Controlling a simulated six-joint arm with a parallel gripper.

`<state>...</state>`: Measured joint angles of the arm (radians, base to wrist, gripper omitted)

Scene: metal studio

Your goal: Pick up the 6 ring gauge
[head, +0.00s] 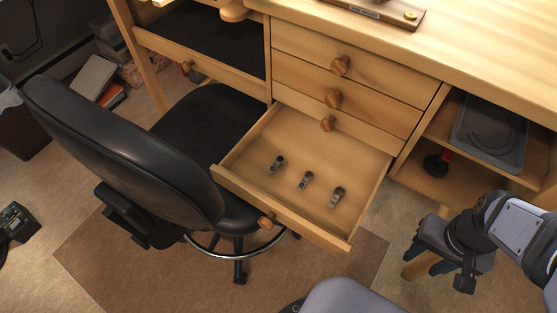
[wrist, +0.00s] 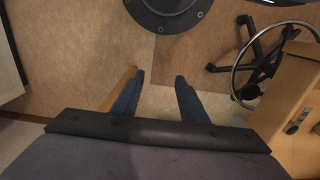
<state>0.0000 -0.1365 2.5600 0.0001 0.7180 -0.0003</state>
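Part of the drawer (wrist: 280,140) shows at the right edge there.
A black office chair (head: 120,150) stands close against the drawer's left side. Closed drawers (head: 300,45) and the bench top (head: 470,40) are above the open drawer. A shelf with a grey tray (head: 490,130) is at the right. The space above the open drawer's front looks clear.

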